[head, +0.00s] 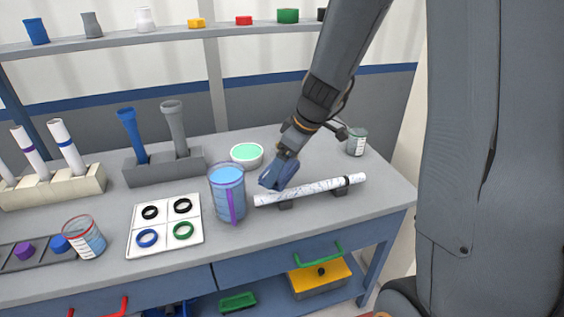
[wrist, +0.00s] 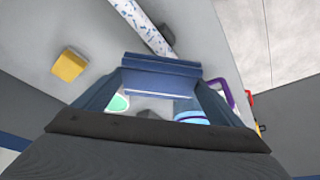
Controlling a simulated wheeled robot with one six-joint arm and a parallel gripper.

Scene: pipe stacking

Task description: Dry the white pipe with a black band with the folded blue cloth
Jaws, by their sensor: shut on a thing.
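The white pipe with a black band (head: 318,188) lies on two dark rests near the bench's front right, its band close to the right end. Blue-grey specks cover its surface; in the wrist view part of it (wrist: 146,27) shows at the top. My gripper (head: 281,171) is above and behind the pipe's left part. It is shut on the folded blue cloth, which spans between the fingers in the wrist view (wrist: 160,76). The cloth is close to the pipe; I cannot tell whether they touch.
A blue pitcher (head: 228,195) stands just left of the pipe, with a green-filled bowl (head: 246,154) behind. A ring tray (head: 165,226) and pipe racks (head: 165,168) are farther left. A jar (head: 356,143) stands at back right. A yellow block (wrist: 69,65) shows in the wrist view.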

